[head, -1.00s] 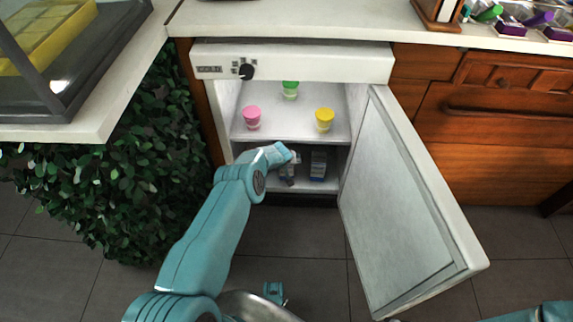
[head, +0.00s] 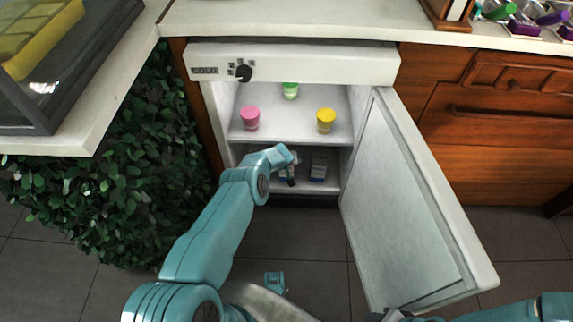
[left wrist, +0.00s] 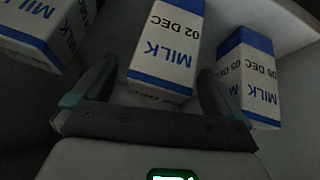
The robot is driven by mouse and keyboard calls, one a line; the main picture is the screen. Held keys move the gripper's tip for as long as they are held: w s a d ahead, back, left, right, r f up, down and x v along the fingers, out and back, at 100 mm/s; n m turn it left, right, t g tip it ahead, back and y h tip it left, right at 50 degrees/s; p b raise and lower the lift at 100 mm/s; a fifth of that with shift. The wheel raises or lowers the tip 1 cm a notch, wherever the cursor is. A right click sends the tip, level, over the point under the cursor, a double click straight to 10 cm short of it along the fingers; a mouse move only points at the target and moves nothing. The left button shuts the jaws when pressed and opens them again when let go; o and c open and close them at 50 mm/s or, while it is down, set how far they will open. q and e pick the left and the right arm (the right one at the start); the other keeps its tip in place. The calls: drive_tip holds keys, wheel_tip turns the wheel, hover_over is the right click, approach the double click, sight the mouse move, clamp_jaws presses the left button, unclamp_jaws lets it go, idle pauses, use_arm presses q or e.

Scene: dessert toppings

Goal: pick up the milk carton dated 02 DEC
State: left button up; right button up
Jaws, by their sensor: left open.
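The milk carton dated 02 DEC (left wrist: 168,48), white with blue bands, is in the middle of the left wrist view. My left gripper (left wrist: 155,90) is open, with one finger on each side of the carton's near end. I cannot tell whether the fingers touch it. In the head view my left gripper (head: 288,172) reaches into the fridge's lower compartment and hides most of that carton. A second milk carton (left wrist: 248,78) stands to the right, its date hard to read; it also shows in the head view (head: 318,168). My right gripper (head: 398,316) is partly cut off at the bottom edge.
Another milk carton (left wrist: 55,28) is close on the left in the wrist view. The fridge shelf (head: 285,133) above holds a pink cup (head: 250,119), a green cup (head: 290,91) and a yellow cup (head: 326,121). The open fridge door (head: 405,210) stands to the right.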

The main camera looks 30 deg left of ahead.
use_arm(q)
drive_tip(key=shift+s, duration=0.1)
clamp_jaws()
drive_tip(key=shift+r, duration=0.15)
